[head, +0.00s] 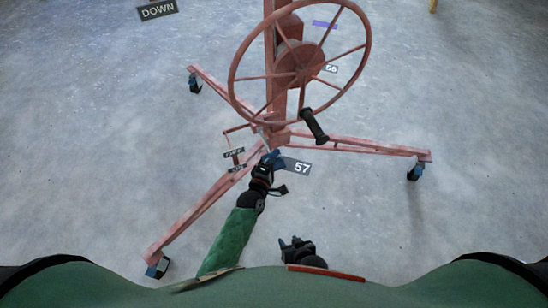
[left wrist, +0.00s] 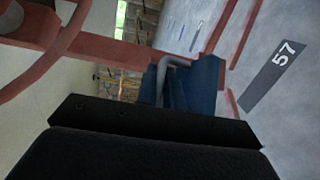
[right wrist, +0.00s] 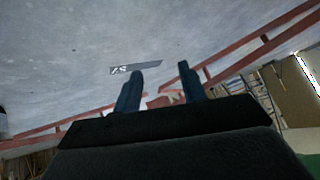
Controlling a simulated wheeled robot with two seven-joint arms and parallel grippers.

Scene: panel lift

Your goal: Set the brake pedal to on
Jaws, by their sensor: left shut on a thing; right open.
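The red panel lift (head: 299,64) stands ahead on the floor. Low on its left side in the head view, a small dark red part (head: 238,160) sits between two small dark labels whose words are too small to read surely. My left gripper (head: 270,157) is just right of it, near the lift's base. In the left wrist view its blue fingers (left wrist: 190,82) are shut on a grey bent rod (left wrist: 172,62). I cannot tell whether this rod is the brake pedal. My right gripper (head: 292,244) is open and empty; its two blue fingers (right wrist: 157,92) stand apart.
The lift's large wheel (head: 236,103) with a black handle (head: 314,125) stands above my left gripper. Red legs on casters (head: 414,171) spread over the floor. A "57" label (head: 297,167) lies right of my left gripper. Floor right of my right gripper is clear.

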